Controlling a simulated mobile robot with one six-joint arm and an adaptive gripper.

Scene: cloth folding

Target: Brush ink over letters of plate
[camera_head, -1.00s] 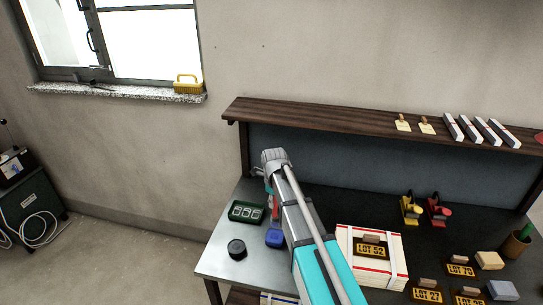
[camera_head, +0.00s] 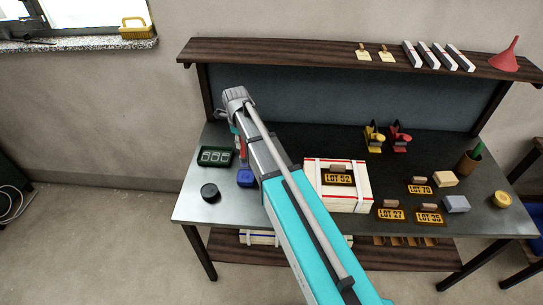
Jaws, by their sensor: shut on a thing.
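The plate marked LOT 52 (camera_head: 338,179), dark with yellow letters and a wooden grip, lies on top of the pale crate with red bands (camera_head: 345,200). My gripper (camera_head: 238,131) is at the far left of the bench, left of the crate, mostly hidden by my own arm. A slim red piece (camera_head: 241,146), seemingly a brush handle, shows just below it and appears to be what it is shut on. A blue block-like thing (camera_head: 245,177) is right below the red piece; whether they touch is unclear. A round black pot (camera_head: 210,191) stands at the front left.
A green display box (camera_head: 215,157) stands left of my gripper. Plates LOT 27 (camera_head: 391,214), LOT 79 (camera_head: 419,189) and another (camera_head: 429,217) lie right of the crate. Yellow (camera_head: 374,138) and red (camera_head: 400,138) tools stand behind. The shelf (camera_head: 300,53) overhangs the bench's back.

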